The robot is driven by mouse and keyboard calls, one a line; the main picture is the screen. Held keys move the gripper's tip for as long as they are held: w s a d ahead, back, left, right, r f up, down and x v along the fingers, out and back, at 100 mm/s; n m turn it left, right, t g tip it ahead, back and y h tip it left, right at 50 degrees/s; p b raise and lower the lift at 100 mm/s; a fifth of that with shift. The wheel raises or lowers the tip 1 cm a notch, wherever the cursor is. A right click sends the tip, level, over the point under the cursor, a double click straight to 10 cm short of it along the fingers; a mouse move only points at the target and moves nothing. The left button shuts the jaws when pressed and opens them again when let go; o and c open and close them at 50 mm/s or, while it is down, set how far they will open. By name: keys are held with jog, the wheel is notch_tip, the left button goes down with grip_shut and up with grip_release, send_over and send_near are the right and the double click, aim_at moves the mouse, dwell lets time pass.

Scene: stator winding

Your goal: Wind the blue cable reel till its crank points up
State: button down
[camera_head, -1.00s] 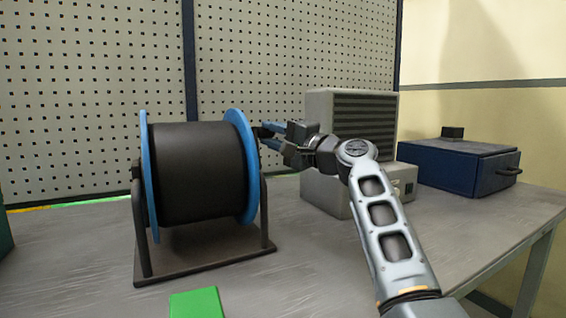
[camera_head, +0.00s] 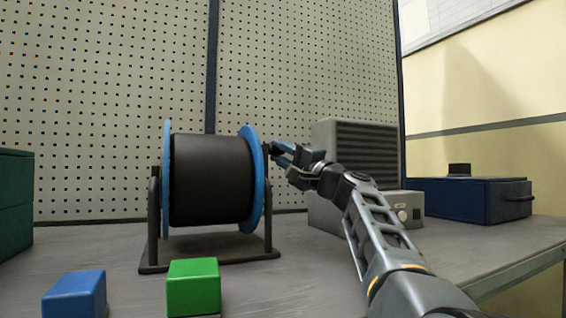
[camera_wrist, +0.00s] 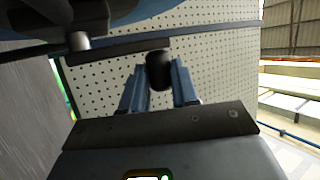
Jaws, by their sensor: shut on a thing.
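The cable reel (camera_head: 210,178) has blue flanges and a wide black winding, and sits on a dark stand (camera_head: 212,258) on the bench. My gripper (camera_head: 277,152) is at the reel's right side, near the upper part of the right flange. In the wrist view its two blue fingers (camera_wrist: 160,82) are shut on the dark rounded crank handle (camera_wrist: 159,70). A dark crank arm (camera_wrist: 120,46) runs from the handle to a metal hub (camera_wrist: 79,42) at the reel. In the head view the crank is mostly hidden by the fingers, so its exact angle is unclear.
A green block (camera_head: 193,287) and a blue block (camera_head: 76,294) lie in front of the reel. A grey vented machine (camera_head: 362,150) stands behind my arm. A dark blue box (camera_head: 465,200) is at the right, a green box (camera_head: 15,205) at the left. A perforated panel (camera_head: 90,100) closes the back.

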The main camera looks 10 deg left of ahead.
jog(key=shift+f, duration=0.1)
dwell(0.3)
jog(key=c, duration=0.8)
grip_release()
jog(key=shift+c, duration=0.2)
